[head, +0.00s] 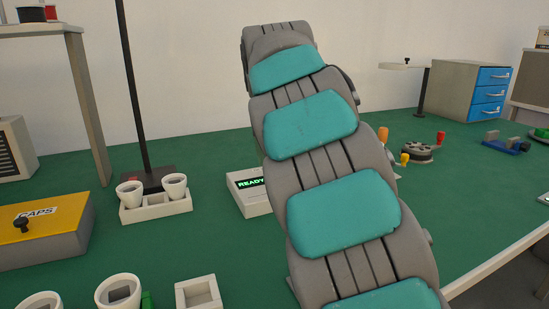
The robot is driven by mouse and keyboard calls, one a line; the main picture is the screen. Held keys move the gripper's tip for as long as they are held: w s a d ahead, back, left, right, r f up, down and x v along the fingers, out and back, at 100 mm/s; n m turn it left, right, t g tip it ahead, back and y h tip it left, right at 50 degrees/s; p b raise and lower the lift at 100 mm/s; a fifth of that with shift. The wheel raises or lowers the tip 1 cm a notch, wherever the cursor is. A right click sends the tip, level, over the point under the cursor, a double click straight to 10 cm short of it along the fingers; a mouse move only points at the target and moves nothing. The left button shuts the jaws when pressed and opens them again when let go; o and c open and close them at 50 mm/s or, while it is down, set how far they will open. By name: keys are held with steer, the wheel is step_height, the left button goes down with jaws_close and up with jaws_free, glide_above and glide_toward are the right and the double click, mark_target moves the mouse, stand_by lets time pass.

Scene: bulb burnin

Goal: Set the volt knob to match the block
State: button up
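No knob marked volt can be made out. A pale box with a lit green READY display (251,183) stands on the green bench, and its right part is hidden behind my grey and teal arm. I cannot tell whether the knob is on it. My gripper is not in view.
A yellow-topped CAPS box (41,226) with a black knob lies at left. White cups stand in a pale holder (157,208), and more at the front. A small pale open box (198,293) is at front. Blue drawers (489,91) and a round reel device (418,153) are at right.

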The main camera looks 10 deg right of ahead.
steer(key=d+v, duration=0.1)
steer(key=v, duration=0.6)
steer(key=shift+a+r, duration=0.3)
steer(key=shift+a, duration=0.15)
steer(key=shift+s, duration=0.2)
